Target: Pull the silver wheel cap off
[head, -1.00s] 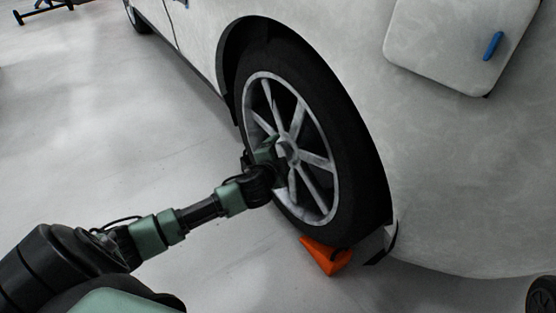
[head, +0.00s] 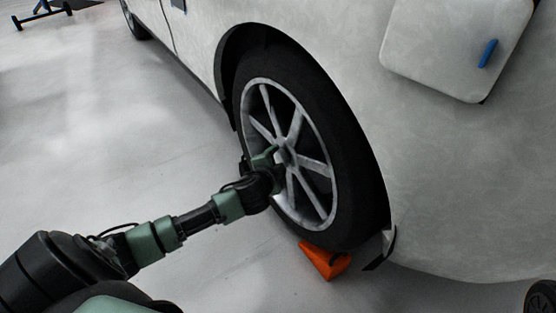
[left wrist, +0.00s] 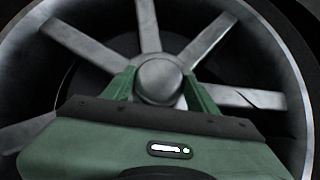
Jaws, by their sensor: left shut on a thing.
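The silver wheel cap (left wrist: 159,79) is a round domed piece at the hub of the spoked wheel (head: 319,167). In the left wrist view it sits between the two green fingers of my left gripper (left wrist: 160,88), which are shut on it from both sides. In the head view my left gripper (head: 274,160) reaches the wheel's centre and hides most of the cap. The cap appears to be at the hub; I cannot tell whether there is a gap behind it. My right gripper is not in view.
The black tyre (head: 352,185) sits in the arch of a pale car body (head: 460,190). An orange wedge (head: 325,261) lies on the floor against the tyre. A panel with a blue strip (head: 487,54) is at the upper right.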

